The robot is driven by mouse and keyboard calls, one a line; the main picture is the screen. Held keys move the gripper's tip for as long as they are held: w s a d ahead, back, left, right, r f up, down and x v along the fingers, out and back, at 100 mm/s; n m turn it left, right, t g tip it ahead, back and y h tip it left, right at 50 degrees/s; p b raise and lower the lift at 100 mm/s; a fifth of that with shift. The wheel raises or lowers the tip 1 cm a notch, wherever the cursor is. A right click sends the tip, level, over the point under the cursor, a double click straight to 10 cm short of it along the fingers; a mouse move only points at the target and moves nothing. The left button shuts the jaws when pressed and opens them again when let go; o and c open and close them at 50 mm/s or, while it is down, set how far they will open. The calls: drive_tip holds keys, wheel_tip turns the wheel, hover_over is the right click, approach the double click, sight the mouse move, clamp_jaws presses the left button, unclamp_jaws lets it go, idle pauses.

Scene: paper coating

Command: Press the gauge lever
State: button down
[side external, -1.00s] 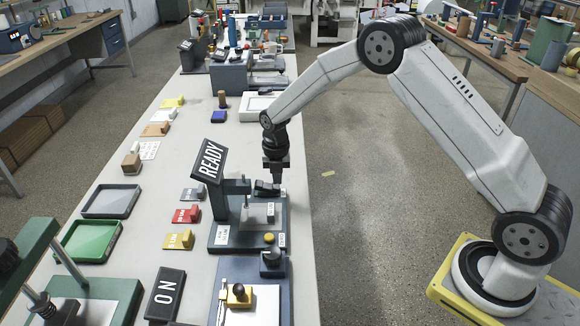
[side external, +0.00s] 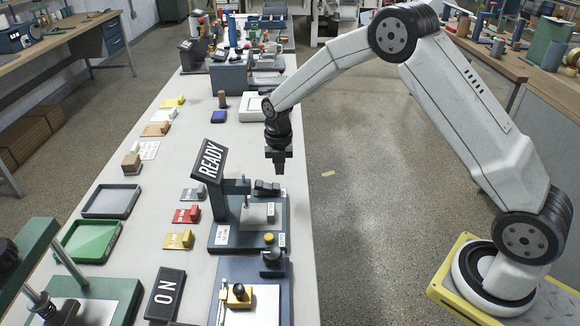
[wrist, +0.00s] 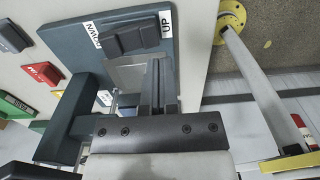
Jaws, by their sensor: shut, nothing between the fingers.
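The gauge has a dark green base (side external: 228,240), an upright post and a tilted sign (side external: 209,160) reading READY. Its black lever (side external: 267,187) sits at the back right of the base, and in the wrist view the lever (wrist: 128,38) lies beside a label reading UP. My gripper (side external: 279,172) points down above and slightly right of the lever, apart from it. In the wrist view my gripper (wrist: 157,70) shows its fingers together with nothing between them. The gauge's lower parts are partly hidden behind my gripper there.

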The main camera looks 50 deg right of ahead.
wheel_tip(320, 180, up, 11)
drive_tip(key=s+d, duration=0.2)
idle(0.3)
idle(0.3)
